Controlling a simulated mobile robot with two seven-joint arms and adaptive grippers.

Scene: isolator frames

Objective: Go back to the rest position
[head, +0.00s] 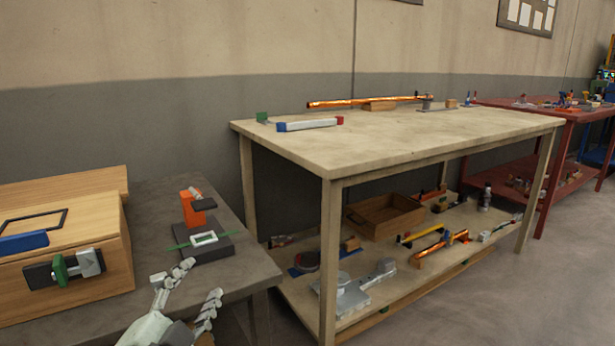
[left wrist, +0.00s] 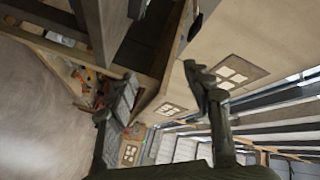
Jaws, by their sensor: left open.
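My left gripper (head: 204,278) is at the bottom of the head view, in front of the grey table. Its two fingers are spread apart with nothing between them. A white frame with green strips (head: 204,239) sits on a dark base (head: 215,251) on the table, beyond the fingers and apart from them. An orange upright part (head: 196,210) with a dark arm stands at the back of that base. In the left wrist view the open fingers (left wrist: 158,75) show against a tilted view of the room. My right gripper is not in view.
A wooden box (head: 110,250) with a clamp (head: 65,268) on its front stands on the grey table (head: 160,190) at left. A wooden workbench (head: 390,139) with a cluttered lower shelf stands to the right. A red bench (head: 575,115) is farther right. Open floor (head: 490,300) lies at lower right.

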